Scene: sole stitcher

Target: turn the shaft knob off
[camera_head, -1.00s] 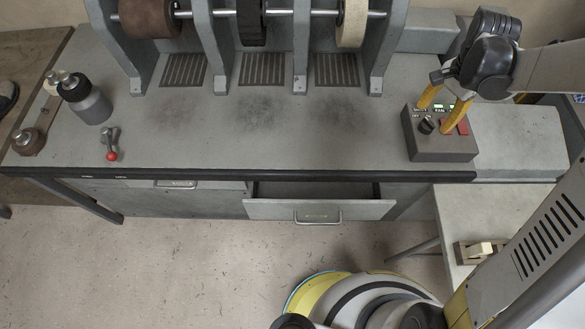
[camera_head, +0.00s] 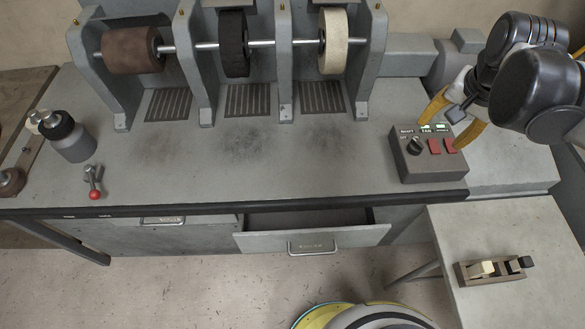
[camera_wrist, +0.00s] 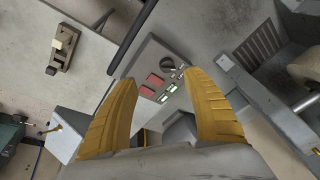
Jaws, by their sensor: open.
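The dark grey control box (camera_head: 430,170) stands at the right of the bench. Its black shaft knob (camera_head: 415,147) is on the left of the top face, beside red buttons (camera_head: 434,146) and below lit green displays. The knob also shows in the wrist view (camera_wrist: 168,62), just beyond the fingertips. My gripper (camera_head: 441,134) is open and empty, its yellow fingers over the rear and right of the box. In the wrist view the fingers (camera_wrist: 160,76) flank the panel, with the knob off the right fingertip. I cannot read the knob's setting clearly.
Grinding wheels (camera_head: 332,42) on a shaft stand behind the bench's middle. A pulled-out drawer (camera_head: 310,238) is below. A bottle (camera_head: 70,138) and a red-tipped lever (camera_head: 94,185) are at left. A side table (camera_head: 490,230) holds a small block-like device (camera_head: 490,270). The bench's middle is clear.

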